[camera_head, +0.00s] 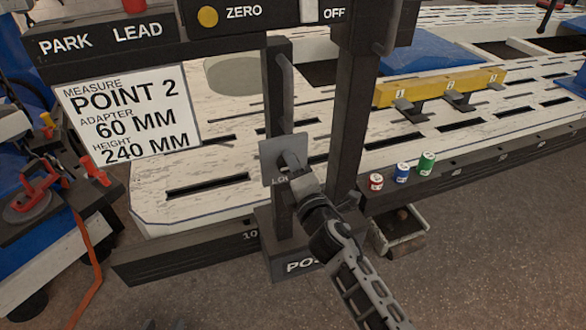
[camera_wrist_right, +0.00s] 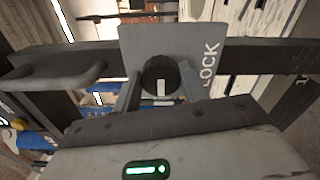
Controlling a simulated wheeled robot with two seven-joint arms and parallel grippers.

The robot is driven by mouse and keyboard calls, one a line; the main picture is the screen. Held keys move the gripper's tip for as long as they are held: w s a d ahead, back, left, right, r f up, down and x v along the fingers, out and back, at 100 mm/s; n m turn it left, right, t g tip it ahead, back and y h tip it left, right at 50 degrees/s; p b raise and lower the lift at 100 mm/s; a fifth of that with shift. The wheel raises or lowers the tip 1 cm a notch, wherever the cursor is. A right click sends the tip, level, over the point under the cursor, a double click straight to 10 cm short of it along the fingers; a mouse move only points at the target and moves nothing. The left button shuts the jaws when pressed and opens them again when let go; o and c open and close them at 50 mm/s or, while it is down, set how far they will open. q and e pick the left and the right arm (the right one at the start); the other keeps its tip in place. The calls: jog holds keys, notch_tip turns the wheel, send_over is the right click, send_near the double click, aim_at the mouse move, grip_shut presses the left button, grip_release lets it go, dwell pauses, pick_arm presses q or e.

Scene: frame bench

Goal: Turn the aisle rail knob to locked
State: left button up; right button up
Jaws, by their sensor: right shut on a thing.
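The knob (camera_wrist_right: 160,70) is a dark round piece with a white mark on its lower part in the right wrist view. It sits on a grey plate (camera_wrist_right: 137,42) with the word LOCK to its right. In the head view the plate (camera_head: 269,150) is fixed to a dark upright post, and its lettering is partly hidden by my gripper. My right gripper (camera_head: 294,165) reaches up from the lower right and is shut on the knob, with a finger on each side of it in the right wrist view (camera_wrist_right: 160,88).
A dark post (camera_head: 350,110) stands just right of the plate. A white sign (camera_head: 130,112) hangs at the left under a dark beam (camera_head: 180,42). Red, blue and green small cans (camera_head: 402,173) stand on a ledge to the right. The floor (camera_head: 480,270) at the lower right is clear.

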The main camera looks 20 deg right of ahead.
dwell(0.5)
jog(key=o, duration=1)
